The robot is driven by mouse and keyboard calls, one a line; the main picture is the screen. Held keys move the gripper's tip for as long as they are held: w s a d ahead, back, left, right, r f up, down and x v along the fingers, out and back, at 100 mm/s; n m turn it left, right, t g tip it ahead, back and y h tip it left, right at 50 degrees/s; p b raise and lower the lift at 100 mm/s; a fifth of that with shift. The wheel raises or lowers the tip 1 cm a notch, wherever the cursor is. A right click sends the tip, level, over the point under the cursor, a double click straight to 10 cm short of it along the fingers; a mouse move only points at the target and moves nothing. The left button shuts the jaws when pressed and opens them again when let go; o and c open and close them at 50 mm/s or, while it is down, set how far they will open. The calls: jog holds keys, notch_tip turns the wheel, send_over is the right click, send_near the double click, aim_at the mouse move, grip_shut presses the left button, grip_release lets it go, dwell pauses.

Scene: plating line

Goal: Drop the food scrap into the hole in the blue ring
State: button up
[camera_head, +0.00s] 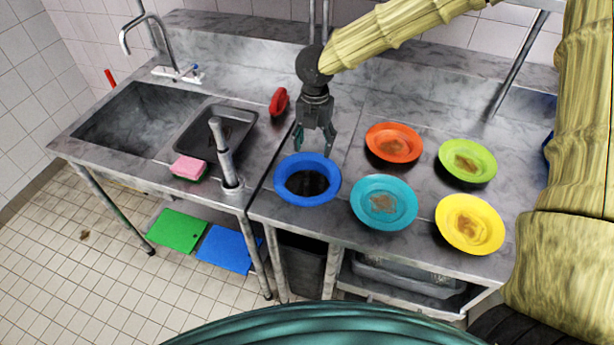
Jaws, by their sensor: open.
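The blue ring (283,184) is set in the front left of the right-hand counter, around a dark hole. My gripper (315,144) points down just behind and above the ring. Its fingers are spread apart and nothing shows between them. Brown food patches lie on the orange plate (416,141), the green plate (488,162), the teal plate (407,209) and the yellow plate (492,241). I cannot tell which of these is the food scrap, or whether anything lies in the dark hole.
A sink (130,125) with a faucet (150,40) is at left. Beside it are a grey tray (243,112), a pink sponge (187,166), an upright metal post (222,150) and a red object (279,101). A small brown piece (84,235) lies on the floor.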

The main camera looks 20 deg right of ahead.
jog(key=shift+r, duration=2.6)
jog(key=shift+f, duration=0.1)
